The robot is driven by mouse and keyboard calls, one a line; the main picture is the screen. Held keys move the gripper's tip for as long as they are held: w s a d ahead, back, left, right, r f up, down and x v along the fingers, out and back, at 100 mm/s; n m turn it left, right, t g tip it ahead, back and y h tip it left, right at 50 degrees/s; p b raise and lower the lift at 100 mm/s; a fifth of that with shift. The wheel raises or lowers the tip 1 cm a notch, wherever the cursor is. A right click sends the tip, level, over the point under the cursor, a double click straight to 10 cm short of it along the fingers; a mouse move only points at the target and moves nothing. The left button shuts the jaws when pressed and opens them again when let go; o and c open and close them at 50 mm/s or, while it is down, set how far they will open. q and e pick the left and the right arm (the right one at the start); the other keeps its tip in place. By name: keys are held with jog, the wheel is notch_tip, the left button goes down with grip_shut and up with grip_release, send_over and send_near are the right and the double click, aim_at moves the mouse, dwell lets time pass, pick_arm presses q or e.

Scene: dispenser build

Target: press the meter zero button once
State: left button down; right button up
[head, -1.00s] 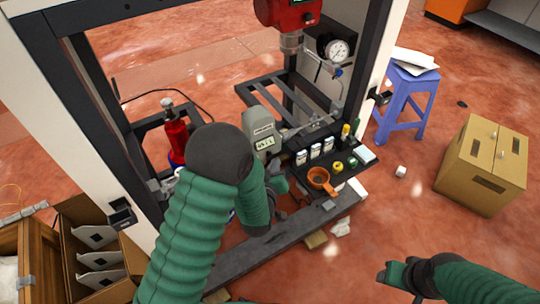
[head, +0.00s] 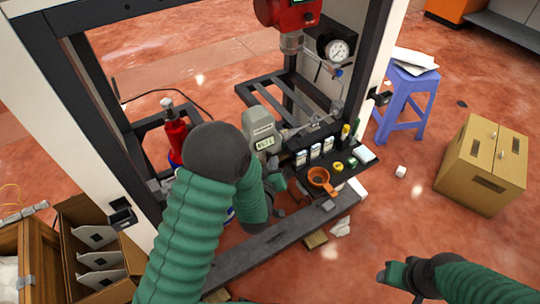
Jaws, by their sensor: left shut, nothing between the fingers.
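The meter (head: 262,132) is a grey-green box with a small digital display (head: 265,144), standing inside the dark frame in the middle of the head view. I cannot make out its zero button. My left arm covers the area below and left of the meter. My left gripper (head: 277,190) is partly hidden behind its own forearm, just below the meter; it is shut with nothing in it. I cannot tell whether it touches the meter. My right gripper (head: 388,272) is at the bottom right, far from the meter, and its fingers are too small to read.
A red cylinder (head: 175,136) stands at left. A blue stool (head: 408,95) and a cardboard box (head: 483,165) stand at right. A dark beam (head: 290,232) crosses in front.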

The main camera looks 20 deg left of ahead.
pick_arm(q)
jog(key=shift+w+a, duration=0.3)
jog(key=shift+a, duration=0.05)
dwell(0.7)
jog(key=shift+s+d, duration=0.55)
jog(key=shift+d, duration=0.15)
jog(key=shift+s+d, duration=0.8)
jog(key=shift+d, duration=0.2)
jog(key=shift+s+d, duration=0.75)
jog(key=shift+d, duration=0.25)
